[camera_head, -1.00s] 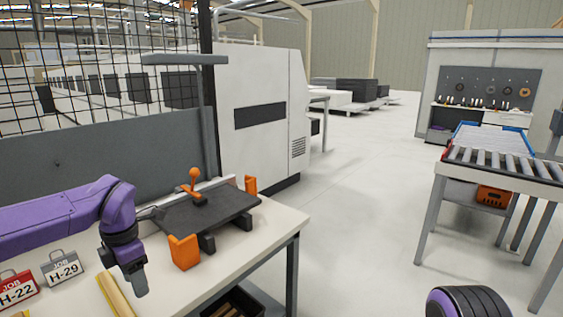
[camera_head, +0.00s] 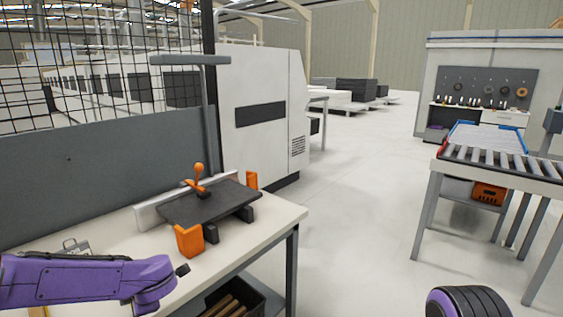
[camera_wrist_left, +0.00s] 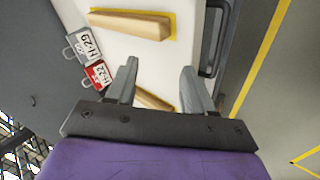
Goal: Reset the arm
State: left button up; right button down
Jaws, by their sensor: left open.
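My left arm (camera_head: 90,281) comes in low from the left over the front of the workbench (camera_head: 265,232). Its gripper is not clearly visible in the head view. In the left wrist view my left gripper (camera_wrist_left: 160,82) has its two fingers spread with nothing held between them. Below it on the bench lie a wooden strip (camera_wrist_left: 130,25) on a yellow-edged patch and a second strip (camera_wrist_left: 153,100), partly hidden by the gripper. A grey H-29 tag (camera_wrist_left: 82,44) and a red H-22 tag (camera_wrist_left: 97,74) lie beside them. My right gripper is not in view.
A dark fixture plate (camera_head: 215,203) with an orange lever (camera_head: 199,172) and orange end blocks (camera_head: 189,241) stands on the bench. A grey panel (camera_head: 90,185) backs the bench. A dark bin (camera_head: 236,299) sits underneath. A roller conveyor (camera_head: 495,164) stands right, with open floor between.

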pick_arm(q)
jog(key=s+d+f+m+t+h, duration=0.1)
jog(key=s+d+f+m, duration=0.2)
jog(key=s+f+m, duration=0.35)
jog(key=s+d+f+m+t+h, duration=0.15)
jog(key=s+f+m, duration=0.25)
jog(key=f, duration=0.6)
jog(key=s+f+m+g, duration=0.2)
jog(key=s+f+m, duration=0.2)
jog(key=s, duration=0.7)
jog(key=s+f+m+g, duration=0.2)
jog(key=s+f, duration=0.4)
jog(key=s, duration=0.5)
jog(key=shift+s+m+h, duration=0.35)
jog(key=shift+m+h, duration=0.1)
jog(key=shift+m, duration=0.4)
